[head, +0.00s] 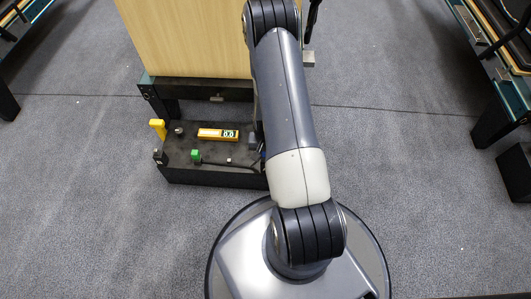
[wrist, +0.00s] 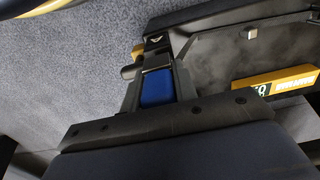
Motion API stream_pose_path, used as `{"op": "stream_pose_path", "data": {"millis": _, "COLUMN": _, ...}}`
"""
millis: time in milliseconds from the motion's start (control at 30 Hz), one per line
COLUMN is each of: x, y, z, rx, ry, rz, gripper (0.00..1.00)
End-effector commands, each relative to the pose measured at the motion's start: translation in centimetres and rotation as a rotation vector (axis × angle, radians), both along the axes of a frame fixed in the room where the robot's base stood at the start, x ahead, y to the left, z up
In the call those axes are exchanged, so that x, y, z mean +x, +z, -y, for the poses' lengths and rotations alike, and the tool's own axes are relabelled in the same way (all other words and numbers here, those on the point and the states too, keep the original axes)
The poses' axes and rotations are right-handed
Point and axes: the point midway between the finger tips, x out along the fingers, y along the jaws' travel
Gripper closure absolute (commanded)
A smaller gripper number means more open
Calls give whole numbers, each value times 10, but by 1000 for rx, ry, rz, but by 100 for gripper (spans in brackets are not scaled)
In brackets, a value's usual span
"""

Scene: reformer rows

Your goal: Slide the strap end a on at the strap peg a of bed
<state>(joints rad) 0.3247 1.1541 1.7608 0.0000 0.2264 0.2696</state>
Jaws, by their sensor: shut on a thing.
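In the wrist view my gripper (wrist: 156,72) is shut on a blue piece (wrist: 157,88), which I take to be strap end a. Its dark fingers stand on either side of the piece. A dark fitting with a pale metal part (wrist: 154,43) lies just beyond the fingertips; whether it belongs to the strap or to the bed is unclear. A short dark rounded part (wrist: 130,72) shows beside it and may be strap peg a. I cannot tell whether strap and peg touch.
Other bed frames stand at right (head: 505,75). Grey carpet is clear at left.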

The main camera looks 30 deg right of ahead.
Motion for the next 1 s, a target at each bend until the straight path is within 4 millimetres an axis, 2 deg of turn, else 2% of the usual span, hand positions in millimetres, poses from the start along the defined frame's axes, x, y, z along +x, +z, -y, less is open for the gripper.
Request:
{"op": "stream_pose_path", "data": {"millis": 567, "x": 0, "y": -16, "z": 0, "rx": 0, "ry": 0, "rz": 0, "gripper": 96}}
{"op": "stream_pose_path", "data": {"millis": 600, "x": 0, "y": -15, "z": 0, "rx": 0, "ry": 0, "rz": 0, "gripper": 71}}
{"op": "stream_pose_path", "data": {"millis": 900, "x": 0, "y": -14, "z": 0, "rx": 0, "ry": 0, "rz": 0, "gripper": 47}}
{"op": "stream_pose_path", "data": {"millis": 1000, "x": 0, "y": -14, "z": 0, "rx": 0, "ry": 0, "rz": 0, "gripper": 47}}
